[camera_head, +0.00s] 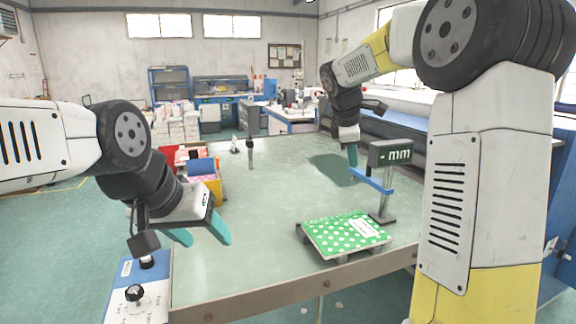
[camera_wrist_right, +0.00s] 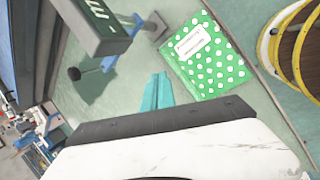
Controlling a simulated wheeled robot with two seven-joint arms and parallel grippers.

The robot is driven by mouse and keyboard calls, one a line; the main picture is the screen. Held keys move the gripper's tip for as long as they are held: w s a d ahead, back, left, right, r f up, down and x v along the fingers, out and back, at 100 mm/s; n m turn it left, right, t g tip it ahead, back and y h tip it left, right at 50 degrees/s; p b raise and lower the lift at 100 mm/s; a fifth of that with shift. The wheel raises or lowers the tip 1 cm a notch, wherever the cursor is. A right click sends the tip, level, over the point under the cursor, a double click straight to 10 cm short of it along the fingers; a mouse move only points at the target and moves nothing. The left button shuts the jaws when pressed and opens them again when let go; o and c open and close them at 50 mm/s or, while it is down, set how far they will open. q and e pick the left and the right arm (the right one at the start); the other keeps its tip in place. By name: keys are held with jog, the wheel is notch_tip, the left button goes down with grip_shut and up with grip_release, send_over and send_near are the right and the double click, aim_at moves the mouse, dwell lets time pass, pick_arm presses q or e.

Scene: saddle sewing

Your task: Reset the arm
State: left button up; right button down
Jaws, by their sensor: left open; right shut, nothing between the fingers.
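My left gripper (camera_head: 205,234) is open and empty in the head view, above the front left of the green table. My right gripper (camera_head: 353,156) is shut and empty, pointing down beside a grey gauge with an "mm" display (camera_head: 390,154). Its teal fingertips (camera_wrist_right: 157,92) are together in the right wrist view. A green polka-dot booklet (camera_head: 345,234) lies on a dark raised stand at the table's front right. It also shows in the right wrist view (camera_wrist_right: 212,68), apart from my fingers.
The green table (camera_head: 265,200) is bare in the middle. A yellow bin (camera_head: 208,186) with coloured items stands at its left. A blue control box with knobs (camera_head: 138,290) is at the front left corner. A thin grey post (camera_head: 250,140) stands at the back.

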jog(key=s+a+f+m+t+y, duration=0.1)
jog(key=s+m, duration=0.6)
jog(key=s, duration=0.8)
jog(key=s+a+f+m+y, duration=0.3)
jog(key=s+m, duration=0.5)
jog(key=s, duration=0.7)
jog(key=shift+t+y, duration=0.4)
jog(key=shift+y, duration=0.2)
jog(key=shift+a+r, duration=0.1)
